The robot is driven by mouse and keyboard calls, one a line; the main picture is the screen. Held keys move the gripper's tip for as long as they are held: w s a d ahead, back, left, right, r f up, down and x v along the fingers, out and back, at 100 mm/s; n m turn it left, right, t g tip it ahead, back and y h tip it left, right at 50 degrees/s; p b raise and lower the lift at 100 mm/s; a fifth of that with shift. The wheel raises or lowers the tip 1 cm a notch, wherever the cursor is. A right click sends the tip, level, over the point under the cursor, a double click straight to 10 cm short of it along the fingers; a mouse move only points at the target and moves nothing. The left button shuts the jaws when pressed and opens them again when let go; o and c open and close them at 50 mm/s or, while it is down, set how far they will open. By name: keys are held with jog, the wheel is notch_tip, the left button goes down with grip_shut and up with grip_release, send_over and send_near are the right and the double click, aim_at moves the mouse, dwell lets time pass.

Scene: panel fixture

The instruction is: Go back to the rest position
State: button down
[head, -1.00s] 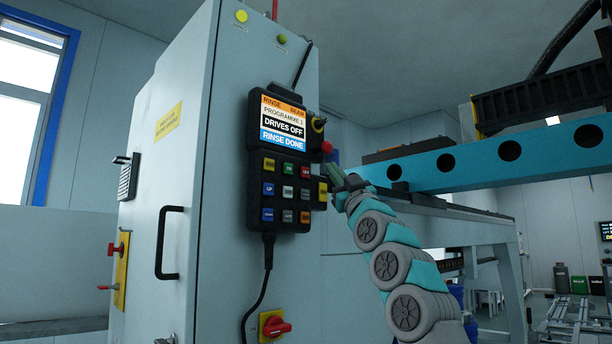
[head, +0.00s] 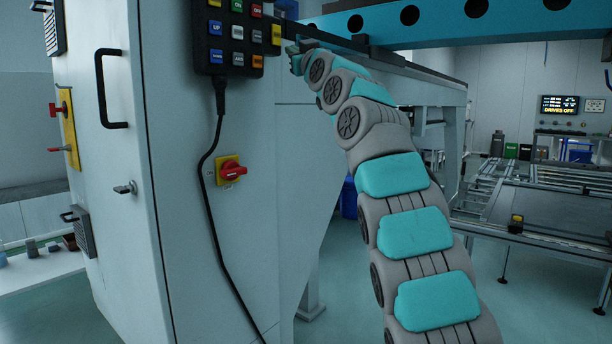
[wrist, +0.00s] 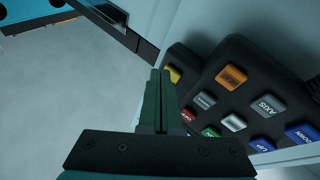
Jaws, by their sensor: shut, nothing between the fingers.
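My gripper (wrist: 160,95) shows in the wrist view with its green fingers shut together and nothing between them. The black button pendant (wrist: 255,95) is beside the fingers on the right, with coloured buttons facing the camera; I cannot tell the exact gap. In the head view the pendant (head: 232,42) hangs at the top on the grey cabinet, and its screen is above the frame. My gripper (head: 293,58) is small in the head view, just right of the pendant's lower right corner, at the end of my outstretched arm.
A blue beam (head: 440,25) crosses above my arm. A roller conveyor (head: 550,230) stands at right. A far display (head: 559,104) reads DRIVES OFF.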

jog(key=s+d+f+m+g+h, duration=0.1)
jog(key=d+f+m+g+h, duration=0.15)
jog(key=f, duration=0.55)
jog(key=s+d+f+m+g+h, duration=0.15)
jog(key=d+f, duration=0.25)
jog(key=f, duration=0.4)
jog(key=s+d+f+m+g+h, duration=0.1)
jog(key=s+d+f+g+h, duration=0.15)
jog(key=f, duration=0.55)
jog(key=s+d+f+m+g, duration=0.1)
jog(key=s+d+f+g, duration=0.3)
jog(key=s+f, duration=0.55)
jog(key=s+d+f+g, duration=0.1)
jog(key=s+f+g, duration=0.2)
jog(key=s+f, duration=0.6)
jog(key=s+d+f+m+g+h, duration=0.1)
jog(key=s+f+g, duration=0.3)
jog(key=s+f, duration=0.6)
jog(key=s+d+f+g+h, duration=0.1)
jog(key=s+d+f+g, duration=0.2)
jog(key=s+f, duration=0.7)
jog(key=s+g, duration=0.1)
jog(key=s, duration=1.3)
jog(key=shift+f+m, duration=0.15)
jog(key=shift+m, duration=0.25)
jog(key=shift+s+d+h, duration=0.1)
jog(key=shift+h, duration=0.15)
